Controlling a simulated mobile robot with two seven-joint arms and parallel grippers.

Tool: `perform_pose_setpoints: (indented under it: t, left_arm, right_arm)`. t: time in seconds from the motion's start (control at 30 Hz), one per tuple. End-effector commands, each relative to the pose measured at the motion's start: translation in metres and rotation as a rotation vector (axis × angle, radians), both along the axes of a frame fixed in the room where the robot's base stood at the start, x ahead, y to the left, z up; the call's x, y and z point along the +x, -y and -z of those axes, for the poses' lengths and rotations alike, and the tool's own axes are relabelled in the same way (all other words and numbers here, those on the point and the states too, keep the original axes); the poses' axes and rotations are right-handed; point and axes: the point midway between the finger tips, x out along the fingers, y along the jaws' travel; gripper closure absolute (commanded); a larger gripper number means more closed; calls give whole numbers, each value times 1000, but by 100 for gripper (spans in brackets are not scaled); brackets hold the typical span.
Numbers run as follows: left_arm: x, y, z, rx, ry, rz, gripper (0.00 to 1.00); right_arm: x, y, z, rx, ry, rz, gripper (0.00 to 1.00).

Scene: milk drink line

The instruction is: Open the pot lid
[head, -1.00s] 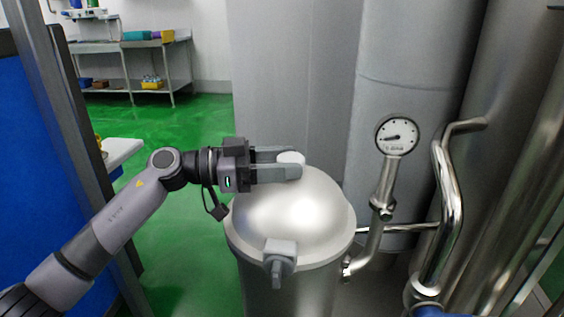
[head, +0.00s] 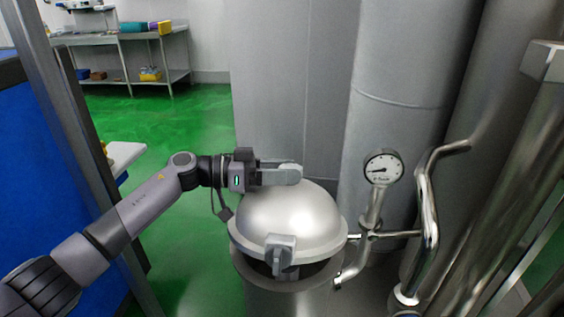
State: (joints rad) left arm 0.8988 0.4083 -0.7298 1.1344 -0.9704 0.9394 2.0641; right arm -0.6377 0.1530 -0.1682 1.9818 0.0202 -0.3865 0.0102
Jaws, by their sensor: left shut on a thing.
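The silver domed pot lid (head: 295,214) is at the middle of the head view, above the steel pot (head: 285,300). A dark gap shows between the lid's front rim and the pot's rim, so the lid is raised there. A grey latch-like block (head: 280,252) is on the lid's front edge. My left gripper (head: 290,174) comes in from the left over the top of the lid and is shut on the lid's knob, which its fingers mostly hide. My right gripper is not in view.
A pressure gauge (head: 383,168) on a steel pipe stands just right of the pot. Bent pipes (head: 430,210) and a tall grey tank (head: 395,115) are close at the right and behind. A blue panel (head: 35,170) is at the left. Green floor (head: 180,250) is clear between.

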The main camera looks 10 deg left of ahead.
Motion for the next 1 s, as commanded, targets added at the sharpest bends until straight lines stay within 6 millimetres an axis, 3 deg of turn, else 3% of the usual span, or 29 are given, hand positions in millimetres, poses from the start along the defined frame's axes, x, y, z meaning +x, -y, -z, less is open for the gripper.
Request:
perform_pose_setpoints:
  t: [0.03, 0.4, 1.0]
  left_arm:
    - [5, -1, -11, -4, -23, -5, 100]
    - [32, -1, -20, -6, -179, -5, 100]
    - [58, -1, -27, -8, -328, -7, 100]
  right_arm:
    - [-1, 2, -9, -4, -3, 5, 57]
    - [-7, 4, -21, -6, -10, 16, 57]
    - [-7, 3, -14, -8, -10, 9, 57]
